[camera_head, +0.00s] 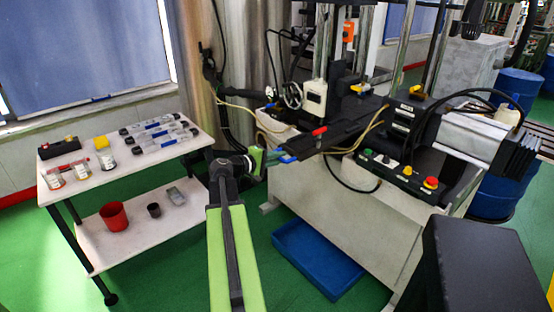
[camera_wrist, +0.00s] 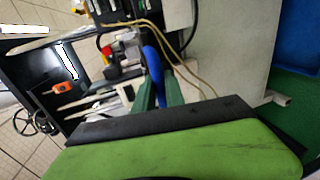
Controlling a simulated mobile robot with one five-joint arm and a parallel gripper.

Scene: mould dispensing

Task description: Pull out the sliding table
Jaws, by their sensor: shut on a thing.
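The sliding table (camera_head: 335,136) is a black slab on the machine in the middle of the head view. It sticks out toward the left and carries a small red part on top. A blue handle (camera_head: 287,159) is at its near left end. My gripper (camera_head: 276,158) is at this handle, at the end of my green arm. In the wrist view the blue handle (camera_wrist: 152,62) runs between the two green fingers of my gripper (camera_wrist: 159,92), which are shut on it. The fingers hide part of the handle.
The machine's pale cabinet (camera_head: 325,195) stands below the sliding table. A blue tray (camera_head: 315,258) lies on the green floor before it. A white two-level table (camera_head: 125,165) with cans and tubes stands at left. Yellowish hoses (camera_head: 245,112) hang near the slab.

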